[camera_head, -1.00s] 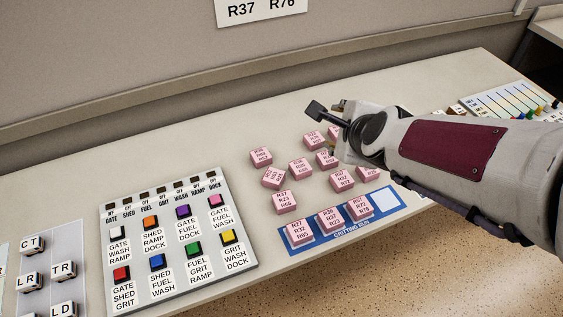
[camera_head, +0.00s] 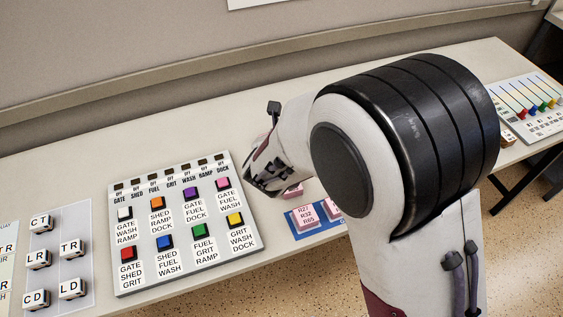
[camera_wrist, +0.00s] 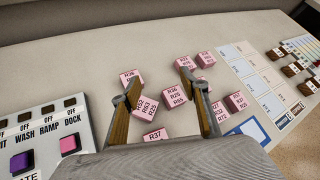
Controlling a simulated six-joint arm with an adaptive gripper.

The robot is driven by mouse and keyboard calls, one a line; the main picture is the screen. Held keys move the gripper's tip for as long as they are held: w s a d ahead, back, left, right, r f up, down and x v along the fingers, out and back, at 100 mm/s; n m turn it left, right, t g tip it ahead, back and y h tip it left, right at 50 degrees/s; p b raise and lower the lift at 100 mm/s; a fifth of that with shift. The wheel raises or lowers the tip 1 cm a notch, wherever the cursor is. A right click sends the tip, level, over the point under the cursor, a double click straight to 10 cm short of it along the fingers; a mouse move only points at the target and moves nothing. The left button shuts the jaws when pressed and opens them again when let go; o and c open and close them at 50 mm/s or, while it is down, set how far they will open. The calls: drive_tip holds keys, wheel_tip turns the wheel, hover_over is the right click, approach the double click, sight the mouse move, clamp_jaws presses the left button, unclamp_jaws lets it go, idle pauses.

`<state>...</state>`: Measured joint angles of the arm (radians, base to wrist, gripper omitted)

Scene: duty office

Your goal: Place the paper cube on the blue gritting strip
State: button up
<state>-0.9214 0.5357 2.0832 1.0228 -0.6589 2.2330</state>
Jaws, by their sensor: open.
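Several pink paper cubes with printed R-codes lie loose on the desk in the wrist view. One pink cube (camera_wrist: 175,94) lies between the fingers, nearer the right one. Another (camera_wrist: 146,107) lies close beside the left finger. My gripper (camera_wrist: 153,86) is open and empty above them. In the head view my gripper (camera_head: 264,178) is low over the desk, right of the button panel. The blue gritting strip (camera_head: 322,236) carries pink cubes at its left end (camera_head: 304,218); my arm hides the rest. A white square on the strip (camera_wrist: 251,130) shows bare in the wrist view.
The button panel (camera_head: 180,275) with coloured buttons stands just left of my gripper. White lettered blocks (camera_head: 71,288) lie further left. A panel with coloured sliders (camera_head: 545,122) is at the far right. The desk behind the button panel is clear.

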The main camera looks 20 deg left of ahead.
drive_tip(key=s+f+m+h, duration=0.1)
drive_tip(key=f+m, duration=0.1)
drive_tip(key=f, duration=0.1)
drive_tip(key=s+a+f+m+t, duration=0.1)
drive_tip(key=s+f+m, duration=0.1)
drive_tip(key=f, duration=0.1)
drive_tip(key=s+a+f+m+t+h, duration=0.1)
drive_tip(key=f+m, duration=0.1)
drive_tip(key=f, duration=0.1)
drive_tip(key=shift+s+h, duration=0.3)
drive_tip(key=shift+s, duration=0.1)
drive_tip(key=shift+s+f+m, duration=0.5)
drive_tip(key=shift+f+m, duration=0.1)
drive_tip(key=shift+m, duration=0.1)
drive_tip(key=shift+w, duration=0.1)
drive_tip(key=shift+x, duration=1.25)
drive_tip(key=shift+d, duration=0.1)
drive_tip(key=shift+x, duration=2.6)
drive_tip(key=c, duration=1)
